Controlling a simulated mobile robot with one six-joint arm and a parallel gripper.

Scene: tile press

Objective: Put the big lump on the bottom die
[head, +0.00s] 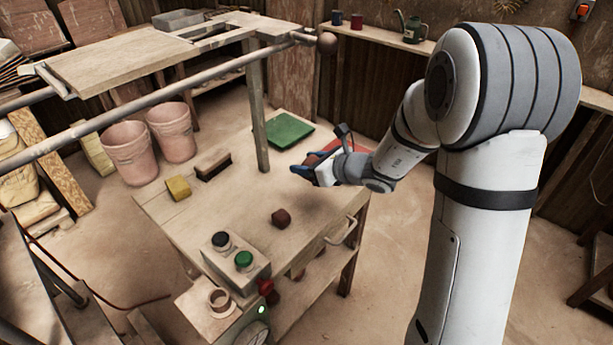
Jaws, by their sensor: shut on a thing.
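My gripper (316,172) is over the far right part of the wooden worktable, with its blue fingers pointing left. It is shut on a reddish-brown lump (313,159), mostly hidden by the fingers and wrist; I cannot tell whether it touches anything below. A dark brown lump (281,218) sits on the bare tabletop, nearer and to the left of my gripper, apart from it. I cannot clearly make out the bottom die from here.
The worktable (225,222) carries a yellow sponge (178,188), a brown brush-like block (213,165) and a green slab (289,130). A control box with black and green buttons (236,256) stands at the front. A post (258,115) rises beyond the table's middle.

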